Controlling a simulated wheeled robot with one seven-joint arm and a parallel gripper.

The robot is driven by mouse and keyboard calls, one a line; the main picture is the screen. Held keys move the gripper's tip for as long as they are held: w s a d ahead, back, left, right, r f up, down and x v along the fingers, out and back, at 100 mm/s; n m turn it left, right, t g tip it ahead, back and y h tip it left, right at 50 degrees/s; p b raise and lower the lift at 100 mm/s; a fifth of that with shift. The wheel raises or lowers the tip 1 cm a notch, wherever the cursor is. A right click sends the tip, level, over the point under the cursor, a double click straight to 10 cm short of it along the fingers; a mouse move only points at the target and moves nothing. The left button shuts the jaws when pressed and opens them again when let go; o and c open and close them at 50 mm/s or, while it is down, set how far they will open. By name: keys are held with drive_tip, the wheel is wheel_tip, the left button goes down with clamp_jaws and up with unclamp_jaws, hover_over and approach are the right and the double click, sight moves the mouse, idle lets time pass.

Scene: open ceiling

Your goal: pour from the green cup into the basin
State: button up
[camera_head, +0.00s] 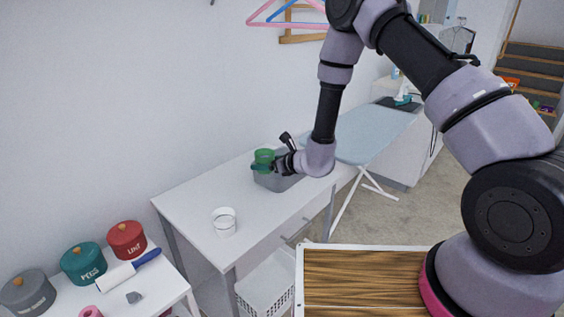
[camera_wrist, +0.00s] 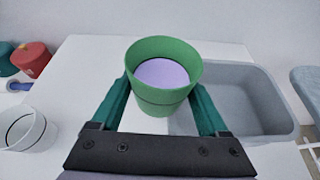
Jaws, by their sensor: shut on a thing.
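The green cup (camera_wrist: 165,75) is held between the two fingers of my gripper (camera_wrist: 163,108) in the wrist view. It looks about upright, and a pale purple content shows inside it. The grey basin (camera_wrist: 262,85) stands on the white table behind and to the right of the cup. The cup overlaps the basin's left end in this view. In the head view the green cup (camera_head: 264,156) shows at my gripper (camera_head: 268,167), above the left part of the basin (camera_head: 273,183). My gripper hides part of the basin there.
A white cup (camera_head: 224,222) stands on the white table (camera_head: 190,195), left of the basin. An ironing board (camera_head: 365,130) is beyond the table's right end. Red, teal and grey canisters (camera_head: 84,263) stand on a lower table at left. The table's left part is mostly clear.

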drive_tip(key=shift+w+d+f+m+g, duration=0.3)
drive_tip(key=shift+w+m+g, duration=0.2)
drive_tip(key=shift+w+m, duration=0.1)
drive_tip(key=shift+w+d+r+m+g, duration=0.2)
drive_tip(key=shift+w+r+m+g, duration=0.2)
drive_tip(key=shift+w+r+m, duration=0.15)
drive_tip(key=shift+w+d+f+m+g+y, duration=0.1)
drive_tip(key=shift+w+f+m+g+y, duration=0.15)
drive_tip(key=shift+f+m+g+y, duration=0.2)
drive_tip(key=shift+w+d+f, duration=0.1)
drive_tip(key=shift+w, duration=0.05)
drive_tip(key=shift+w+d+r+m+g, duration=0.15)
drive_tip(key=shift+w+r+m+g, duration=0.1)
drive_tip(key=shift+w+m, duration=0.1)
drive_tip(key=shift+w+d+r+m+g, duration=0.1)
drive_tip(key=shift+w+d+m+g, duration=0.1)
drive_tip(key=shift+w+m, duration=0.1)
drive_tip(key=shift+w+f+m+g+y, duration=0.15)
drive_tip(key=shift+f+m+g+y, duration=0.15)
drive_tip(key=shift+m+g, duration=0.2)
idle(0.6)
drive_tip(key=shift+r+m+g+y+p, duration=0.25)
drive_tip(key=shift+r+m+g+p, duration=0.05)
drive_tip(key=shift+m+p, duration=0.15)
idle(0.9)
drive_tip(key=shift+f+m+g+p, duration=0.4)
drive_tip(key=shift+m+g, duration=0.1)
drive_tip(key=shift+m, duration=0.1)
idle(0.7)
